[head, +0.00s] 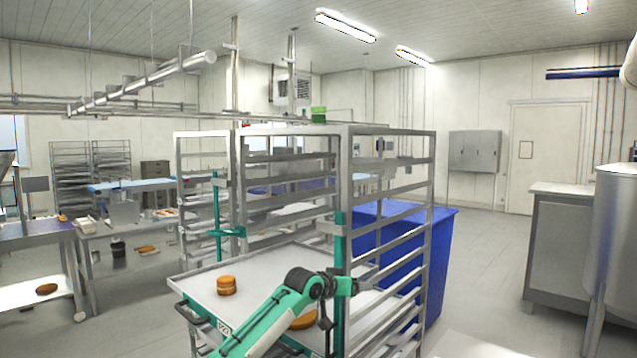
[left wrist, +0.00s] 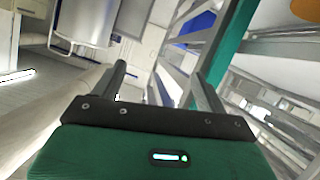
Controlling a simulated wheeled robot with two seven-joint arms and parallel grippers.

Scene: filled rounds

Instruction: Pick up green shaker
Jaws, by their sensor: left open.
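A small green object (head: 318,114), which looks like the green shaker, stands on top of the metal rack (head: 385,130) in the head view. It is too small there to make out details, and I do not see it in the left wrist view. My left gripper (head: 362,287) is low beside the rack's front post, well below the green object and apart from it. In the left wrist view my left gripper (left wrist: 160,85) has its two dark fingers spread with nothing held between them. My right gripper is in neither view.
A filled round (head: 226,286) sits on the white tray (head: 195,283); another, partly hidden by my arm, lies nearer. A green upright piece (head: 339,240) is on the rack's front post. A blue bin (head: 440,235) stands behind the rack.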

